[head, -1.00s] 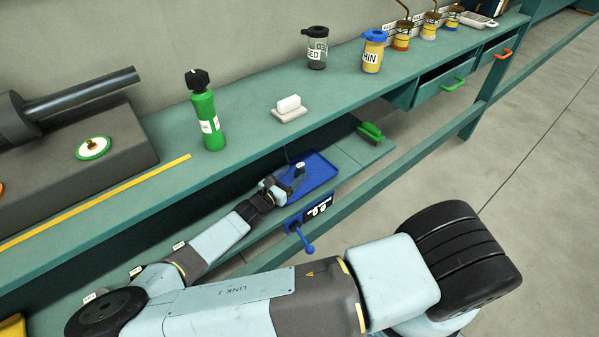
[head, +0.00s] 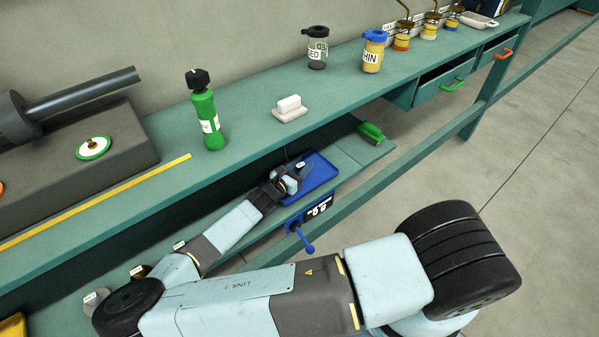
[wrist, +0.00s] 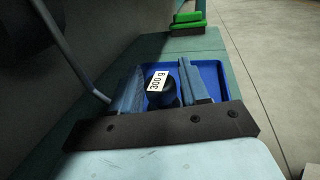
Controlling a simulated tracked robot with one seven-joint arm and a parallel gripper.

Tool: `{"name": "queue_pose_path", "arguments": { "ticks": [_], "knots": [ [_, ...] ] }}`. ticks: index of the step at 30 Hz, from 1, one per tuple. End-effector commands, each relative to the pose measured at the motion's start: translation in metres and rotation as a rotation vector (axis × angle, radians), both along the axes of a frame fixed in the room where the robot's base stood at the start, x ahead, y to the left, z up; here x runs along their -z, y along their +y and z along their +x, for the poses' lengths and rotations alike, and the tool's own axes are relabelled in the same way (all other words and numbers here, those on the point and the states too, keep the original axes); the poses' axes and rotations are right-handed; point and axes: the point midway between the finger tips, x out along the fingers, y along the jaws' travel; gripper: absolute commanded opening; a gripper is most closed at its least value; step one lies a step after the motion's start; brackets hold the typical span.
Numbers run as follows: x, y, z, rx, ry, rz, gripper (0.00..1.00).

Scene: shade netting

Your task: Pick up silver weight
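My gripper (head: 292,178) is low over the blue scale pan (head: 323,172) on the lower shelf. In the wrist view its two fingers (wrist: 166,88) are open, one on each side of a dark weight (wrist: 163,92) labelled 300 g. The weight sits over the blue pan, which also shows in the wrist view (wrist: 216,76). Its metal colour is hard to tell in the shade. A light grey, silver-looking weight (head: 97,299) stands at the lower left of the shelf, beside a brass-coloured one (head: 141,271). A darker labelled one (head: 181,247) is farther along.
The upper bench (head: 250,132) overhangs the shelf. A rail (head: 400,163) runs along the front. The scale has a blue lever (head: 305,242). A green brush (head: 371,132) lies beyond the pan. A green bottle (head: 207,118) and lidded jars (head: 317,52) stand on the bench.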

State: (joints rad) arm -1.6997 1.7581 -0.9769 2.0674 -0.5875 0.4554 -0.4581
Motion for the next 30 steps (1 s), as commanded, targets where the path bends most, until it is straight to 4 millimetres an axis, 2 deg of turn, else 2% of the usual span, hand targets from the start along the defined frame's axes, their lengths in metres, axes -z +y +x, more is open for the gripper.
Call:
{"name": "queue_pose_path", "arguments": {
  "ticks": [1,14,23,26,30],
  "knots": [
    [0.000,0.000,0.000,0.000,0.000,0.000,0.40],
    [0.000,0.000,0.000,0.000,0.000,0.000,0.00],
    [-0.002,0.000,0.000,0.000,-0.001,0.000,0.00],
    [-0.010,0.001,0.000,-0.001,-0.001,0.001,0.00],
    [-0.031,0.001,0.000,0.000,-0.001,0.003,0.00]
  ]
}}
